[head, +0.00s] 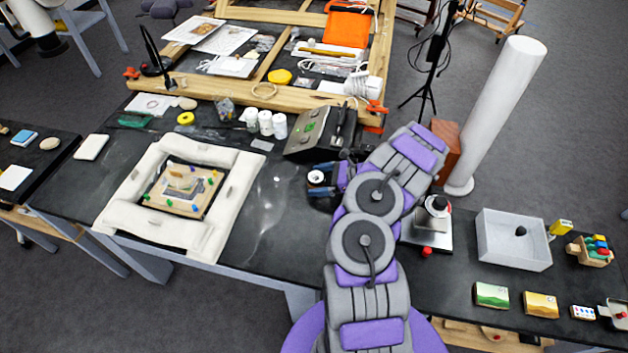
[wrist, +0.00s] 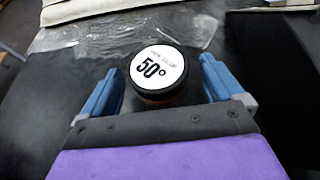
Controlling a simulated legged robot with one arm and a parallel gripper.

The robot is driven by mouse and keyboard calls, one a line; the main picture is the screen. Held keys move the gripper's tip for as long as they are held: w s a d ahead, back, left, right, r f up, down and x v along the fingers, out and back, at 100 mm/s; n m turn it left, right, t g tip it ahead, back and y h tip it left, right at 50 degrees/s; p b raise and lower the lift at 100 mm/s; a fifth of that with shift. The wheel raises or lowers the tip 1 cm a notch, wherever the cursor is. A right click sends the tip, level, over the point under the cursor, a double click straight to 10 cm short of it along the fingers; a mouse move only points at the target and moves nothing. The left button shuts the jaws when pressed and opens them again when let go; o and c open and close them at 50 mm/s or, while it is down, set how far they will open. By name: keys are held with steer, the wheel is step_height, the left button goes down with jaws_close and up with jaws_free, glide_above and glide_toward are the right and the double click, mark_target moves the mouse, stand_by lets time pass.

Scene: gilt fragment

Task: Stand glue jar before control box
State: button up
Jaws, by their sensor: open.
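The glue jar (wrist: 160,72), dark with a white "50°" label on its lid, stands upright between the two blue fingers of my gripper (wrist: 161,66) in the wrist view. The fingers are open, with a small gap visible on each side of the jar. In the head view the jar (head: 315,177) shows its pale lid at the tips of my gripper (head: 319,179). It stands on the dark table just in front of the control box (head: 305,140), a grey box with a dark sloping panel and green lights. The jar's lower part is mostly hidden.
A padded white frame (head: 232,201) around a gilt fragment lies to the left. Several white bottles (head: 265,122) stand left of the control box. A grey tray (head: 513,248) and a metal plate device (head: 430,235) sit right of my arm.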

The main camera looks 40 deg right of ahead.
steer(key=v, duration=0.6)
steer(key=p+v, duration=0.1)
steer(key=v, duration=0.3)
steer(key=shift+w+d+f, duration=0.25)
steer(key=shift+d+f, duration=0.05)
steer(key=shift+d, duration=0.05)
steer(key=shift+s+r, duration=0.15)
steer(key=shift+s, duration=0.05)
steer(key=w+a+r+n+g+y, duration=0.15)
steer(key=a+r+n+g, duration=0.35)
steer(key=a+r, duration=0.6)
steer(key=w+a+r+n+g+y, duration=0.1)
steer(key=w+a+r+n+g, duration=0.1)
steer(key=a+r+n, duration=0.85)
steer(key=s+a+r+n+g+h, duration=0.3)
steer(key=s+a, duration=0.5)
steer(key=s+a+r+n+g+h, duration=0.2)
steer(key=s+a+r+n+h, duration=0.1)
steer(key=s+a, duration=0.45)
steer(key=s+d+n+h, duration=0.2)
steer(key=s+h, duration=0.1)
steer(key=s, duration=0.5)
steer(key=s+d+n+t+h, duration=0.1)
steer(key=s+d+n+h, duration=0.1)
steer(key=s, duration=0.6)
steer(key=shift+s+d+n+h, duration=0.2)
steer(key=shift+d+n+h, duration=0.15)
steer(key=shift+n+h, duration=0.25)
